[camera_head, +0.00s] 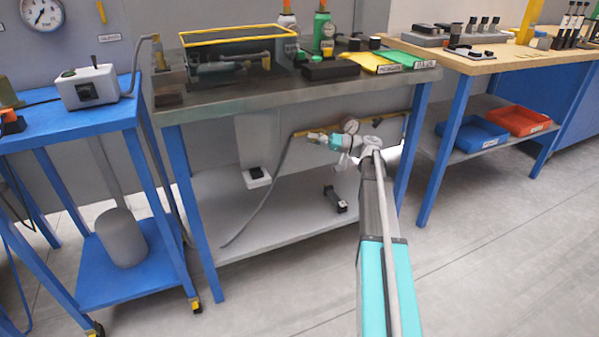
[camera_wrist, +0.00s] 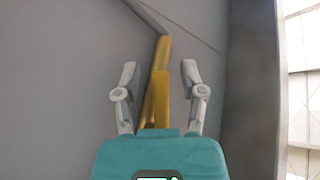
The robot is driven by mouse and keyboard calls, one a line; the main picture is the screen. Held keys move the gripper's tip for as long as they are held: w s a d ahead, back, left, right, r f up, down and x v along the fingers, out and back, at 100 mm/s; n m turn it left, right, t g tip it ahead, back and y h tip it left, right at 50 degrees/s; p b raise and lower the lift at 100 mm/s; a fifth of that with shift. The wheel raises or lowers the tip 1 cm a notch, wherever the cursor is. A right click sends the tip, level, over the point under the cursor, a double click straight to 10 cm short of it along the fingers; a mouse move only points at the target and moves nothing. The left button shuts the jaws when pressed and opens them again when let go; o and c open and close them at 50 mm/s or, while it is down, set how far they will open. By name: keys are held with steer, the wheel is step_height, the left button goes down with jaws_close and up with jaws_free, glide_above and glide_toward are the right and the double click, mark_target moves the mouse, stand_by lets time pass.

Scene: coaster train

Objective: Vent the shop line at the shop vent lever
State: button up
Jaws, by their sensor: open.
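A yellow-brass pipe (camera_head: 385,120) runs below the bench top, with a round gauge (camera_head: 350,126) on it and a grey hose at its left end. My gripper (camera_head: 316,137) is under the bench, in front of the pipe's left part. In the wrist view my gripper (camera_wrist: 158,72) is open, one finger on each side of a yellow bar (camera_wrist: 161,85). Neither finger visibly grips the bar; I cannot tell how deep it lies between them. I cannot tell the vent lever apart from the pipe; my gripper hides part of this area.
The bench top (camera_head: 230,99) is close above my gripper, and a lower shelf (camera_head: 290,215) lies below. A blue bench leg (camera_head: 408,150) stands to the right. A grey hose (camera_head: 270,190) hangs to the shelf. A blue cart (camera_head: 65,133) stands at left.

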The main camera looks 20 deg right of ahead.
steer(key=shift+n+g+h+p, duration=0.3)
steer(key=shift+g+h+p, duration=0.15)
steer(key=shift+p, duration=0.35)
steer(key=shift+s+d+f, duration=0.1)
steer(key=shift+d+f, duration=0.15)
steer(key=shift+d, duration=0.1)
steer(key=v, duration=1.3)
steer(key=s+a+f+m+g+h+p, duration=0.15)
steer(key=a+f, duration=0.25)
steer(key=a, duration=0.5)
steer(key=s+a+f+g+h+b, duration=0.1)
steer(key=a+f+g+h, duration=0.2)
steer(key=a, duration=0.6)
steer(key=s+a+f+g+h+p, duration=0.1)
steer(key=s+a+f+g+h, duration=0.1)
steer(key=s+a, duration=0.3)
steer(key=s+a+f+g+h+p, duration=0.1)
steer(key=s+a+f+h, duration=0.4)
steer(key=a, duration=0.3)
steer(key=shift+s+g, duration=0.3)
steer(key=shift+g, duration=0.1)
steer(key=shift+f+m, duration=0.15)
steer(key=shift+m, duration=0.2)
